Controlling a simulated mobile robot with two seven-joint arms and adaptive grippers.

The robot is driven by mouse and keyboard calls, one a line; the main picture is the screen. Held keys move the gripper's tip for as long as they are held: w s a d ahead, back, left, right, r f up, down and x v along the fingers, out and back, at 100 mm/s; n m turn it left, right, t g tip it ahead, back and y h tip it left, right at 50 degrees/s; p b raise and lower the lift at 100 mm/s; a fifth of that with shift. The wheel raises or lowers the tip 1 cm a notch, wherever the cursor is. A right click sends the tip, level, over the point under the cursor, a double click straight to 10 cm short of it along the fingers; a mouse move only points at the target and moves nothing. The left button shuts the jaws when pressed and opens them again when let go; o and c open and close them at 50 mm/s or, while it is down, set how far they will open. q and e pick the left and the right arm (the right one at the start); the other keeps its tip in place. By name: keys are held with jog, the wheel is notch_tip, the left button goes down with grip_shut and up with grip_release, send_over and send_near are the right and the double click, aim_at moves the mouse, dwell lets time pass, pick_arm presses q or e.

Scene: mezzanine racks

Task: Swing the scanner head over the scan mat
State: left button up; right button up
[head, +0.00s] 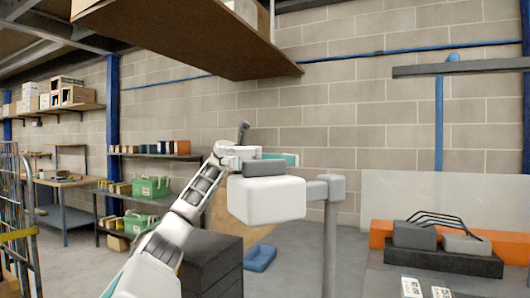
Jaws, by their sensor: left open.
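The scanner head (266,200) is a white rounded box at the middle of the head view. A grey arm joins it to an upright grey post (330,245) on its right. A dark grey block (264,168) sits at its top, perhaps a handle. My left gripper (252,150) is open, just above and behind the scanner head. One dark finger points up; the rest is partly hidden, and I cannot tell whether it touches the block. I cannot make out a scan mat. My right gripper is not in view.
A grey bench (385,283) at the right carries white labels and a black tray (455,262) with grey blocks, beside an orange part (380,234). A wooden shelf (190,38) overhangs above. Black stacked boxes (212,265) stand below my left arm. Racks line the left wall.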

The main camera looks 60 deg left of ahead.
pick_arm(q)
jog(key=shift+r, duration=4.95)
